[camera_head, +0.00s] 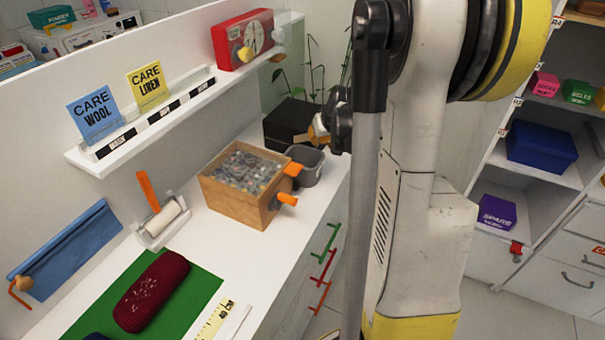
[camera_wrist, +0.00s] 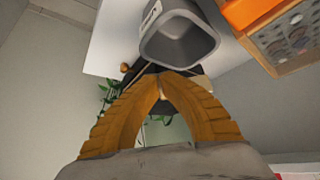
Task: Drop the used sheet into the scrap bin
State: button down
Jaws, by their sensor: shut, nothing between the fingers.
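The grey scrap bin (camera_head: 309,176) stands on the white counter, right behind the wooden box. It also shows at the top of the wrist view (camera_wrist: 160,48), with its open mouth toward the camera; I make out no sheet inside. My gripper (camera_head: 318,130) is above and just right of the bin, partly hidden by my arm. In the wrist view its orange fingers (camera_wrist: 165,75) meet at the tips, shut and empty, just below the bin in the picture. I cannot make out the used sheet. The lint roller (camera_head: 165,219), white with an orange handle, rests in a holder on the counter.
The wooden box (camera_head: 232,207) of small items, with orange clamps, is beside the bin. A black box (camera_head: 290,122) and plants are behind it. A dark red knitted piece (camera_head: 151,290) lies on a green mat (camera_head: 190,312). A shelf (camera_head: 140,132) with care cards overhangs the counter.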

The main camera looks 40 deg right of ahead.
jog(key=shift+f, duration=0.5)
jog(key=shift+r, duration=0.1)
jog(key=c, duration=1.5)
grip_release()
jog(key=shift+c, duration=0.2)
jog(key=v, duration=1.2)
